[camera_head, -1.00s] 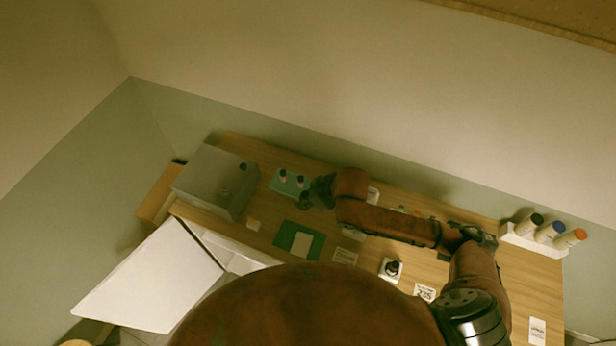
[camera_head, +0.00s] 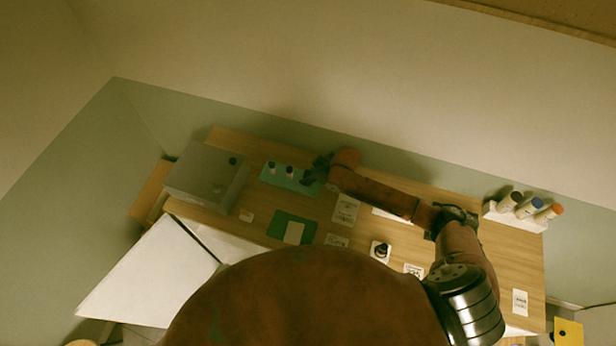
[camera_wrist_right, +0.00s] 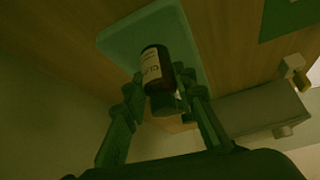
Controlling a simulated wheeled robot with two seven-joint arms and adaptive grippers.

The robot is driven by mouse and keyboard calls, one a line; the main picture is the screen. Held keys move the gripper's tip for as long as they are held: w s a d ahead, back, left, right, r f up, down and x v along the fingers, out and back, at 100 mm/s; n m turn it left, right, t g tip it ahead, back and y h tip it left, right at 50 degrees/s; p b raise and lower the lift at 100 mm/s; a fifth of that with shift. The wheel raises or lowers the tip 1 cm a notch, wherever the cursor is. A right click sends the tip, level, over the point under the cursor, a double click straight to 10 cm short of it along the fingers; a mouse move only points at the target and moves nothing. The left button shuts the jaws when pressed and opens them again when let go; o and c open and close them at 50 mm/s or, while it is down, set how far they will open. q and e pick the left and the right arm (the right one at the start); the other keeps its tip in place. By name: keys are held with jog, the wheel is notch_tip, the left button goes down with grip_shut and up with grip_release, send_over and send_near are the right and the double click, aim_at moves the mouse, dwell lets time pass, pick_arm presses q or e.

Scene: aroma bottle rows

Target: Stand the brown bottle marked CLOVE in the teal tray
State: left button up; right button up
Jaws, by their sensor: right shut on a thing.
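The brown bottle (camera_wrist_right: 152,70) is in my right gripper (camera_wrist_right: 160,88), between its two fingers. Its pale label shows letters that look like part of CLOVE, and its dark cap points toward the wrist camera. It is tilted in that view. The teal tray (camera_wrist_right: 118,42) lies behind the bottle there; I cannot tell whether they touch. In the head view my right gripper (camera_head: 314,174) is at the right end of the teal tray (camera_head: 291,182), and the held bottle is hard to make out. My left gripper is not in view.
Two dark-capped bottles (camera_head: 289,172) stand in the tray's left part. A grey box (camera_head: 205,178) stands left of it. A green mat (camera_head: 280,228), a small dark-topped container (camera_head: 381,250) and white cards are in front.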

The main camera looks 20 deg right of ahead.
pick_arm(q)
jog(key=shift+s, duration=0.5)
pick_arm(e)
jog(key=shift+f, duration=0.35)
jog(key=shift+f, duration=0.1)
jog(key=o, duration=1.2)
jog(key=shift+c, duration=0.2)
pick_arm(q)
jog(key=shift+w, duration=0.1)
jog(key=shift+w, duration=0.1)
pick_arm(e)
jog(key=shift+r, duration=0.3)
pick_arm(q)
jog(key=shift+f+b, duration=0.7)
jog(key=shift+b, duration=0.05)
pick_arm(e)
jog(key=v, duration=1.1)
jog(key=shift+s+d+r, duration=0.15)
jog(key=shift+r, duration=0.15)
